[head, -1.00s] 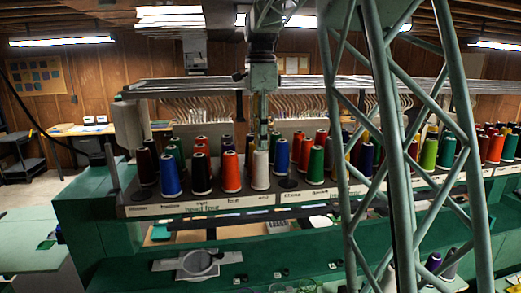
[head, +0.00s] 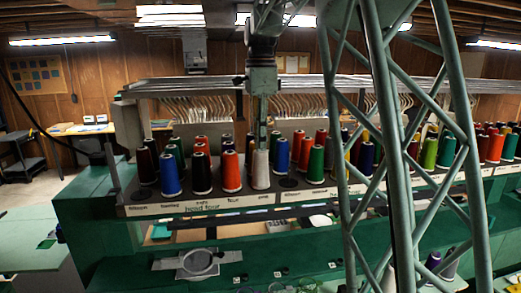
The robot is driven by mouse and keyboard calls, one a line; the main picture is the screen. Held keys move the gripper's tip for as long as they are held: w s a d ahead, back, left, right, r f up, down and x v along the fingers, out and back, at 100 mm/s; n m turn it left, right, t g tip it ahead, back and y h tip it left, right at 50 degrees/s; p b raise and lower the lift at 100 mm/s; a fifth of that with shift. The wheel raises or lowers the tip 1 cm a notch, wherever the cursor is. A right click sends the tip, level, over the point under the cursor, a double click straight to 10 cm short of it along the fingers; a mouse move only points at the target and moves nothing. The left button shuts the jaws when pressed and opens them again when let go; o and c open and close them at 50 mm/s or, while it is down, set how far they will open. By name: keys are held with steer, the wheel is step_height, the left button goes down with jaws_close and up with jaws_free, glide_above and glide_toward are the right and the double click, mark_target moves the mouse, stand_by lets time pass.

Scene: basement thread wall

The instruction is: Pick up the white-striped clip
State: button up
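My gripper (head: 262,138) hangs at the end of my arm in the middle of the head view, in line with a white thread cone (head: 260,170). Its fingers are thin and small here, and I cannot tell whether they are open or shut, or whether they touch the cone. Small dark pieces with light marks lie on the green ledge at the bottom, one (head: 278,274) near the middle and another (head: 334,265) to its right. They are too small for me to tell whether one is the white-striped clip.
Rows of coloured thread cones (head: 232,172) stand close together on a labelled rack (head: 225,204). A pale plate with a round ring (head: 197,263) sits on the green ledge (head: 130,277) at lower left. Green lattice struts (head: 398,150) cross the right side.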

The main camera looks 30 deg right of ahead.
steer(key=shift+r, duration=0.15)
stand_by(0.3)
steer(key=shift+r, duration=1.65)
steer(key=s+d+b, duration=0.1)
steer(key=s+d, duration=0.3)
steer(key=s, duration=0.2)
steer(key=s+d+r+b, duration=0.1)
steer(key=s+d, duration=0.3)
steer(key=s, duration=0.3)
steer(key=shift+s+d+r+b, duration=0.2)
steer(key=shift+s+d+b, duration=0.05)
steer(key=shift+d+b, duration=0.05)
steer(key=shift+w, duration=0.1)
